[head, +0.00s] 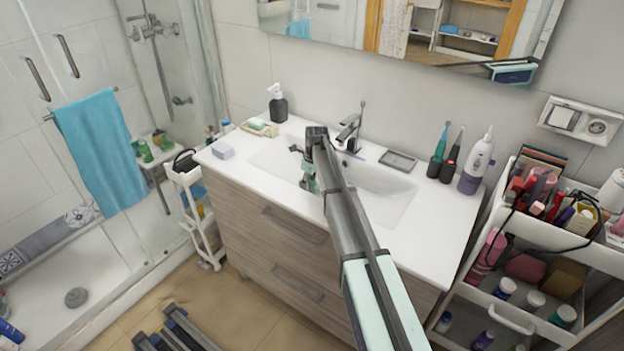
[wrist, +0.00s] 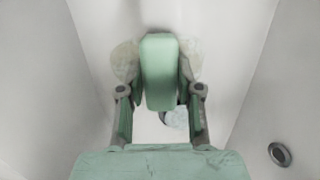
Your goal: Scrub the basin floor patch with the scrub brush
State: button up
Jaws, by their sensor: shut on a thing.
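The white basin (head: 385,203) is set in the countertop, and its walls also show in the wrist view (wrist: 245,60). My gripper (wrist: 160,78) is inside the basin area, pointing down, shut on the green scrub brush (wrist: 160,65). Its fingers sit on either side of the brush. A faint beige patch (wrist: 124,62) shows on the basin floor on both sides of the brush, its middle hidden. I cannot tell whether the bristles touch the floor. In the head view my gripper (head: 309,178) is over the left part of the basin; the brush is hard to make out there.
The faucet (head: 349,128) stands behind the basin. A round drain (wrist: 280,154) shows at lower right. A soap dispenser (head: 278,104) stands back left; a grey tray (head: 398,160), electric toothbrushes (head: 438,152) and a white-purple bottle (head: 477,165) stand at right. The cart (head: 540,235) is farther right.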

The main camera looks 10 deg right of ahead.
jog(key=shift+s+a, duration=1.7)
jog(key=shift+s, duration=0.05)
jog(key=shift+w+d+p, duration=0.6)
jog(key=shift+w+d, duration=2.6)
jog(key=shift+w, duration=0.15)
jog(key=shift+s+a+f, duration=0.1)
jog(key=shift+s+a, duration=3.1)
jog(key=shift+s, duration=0.2)
notch_tip(320, 180, up, 7)
jog(key=p, duration=0.3)
jog(key=shift+p, duration=0.35)
jog(key=shift+w+d, duration=0.1)
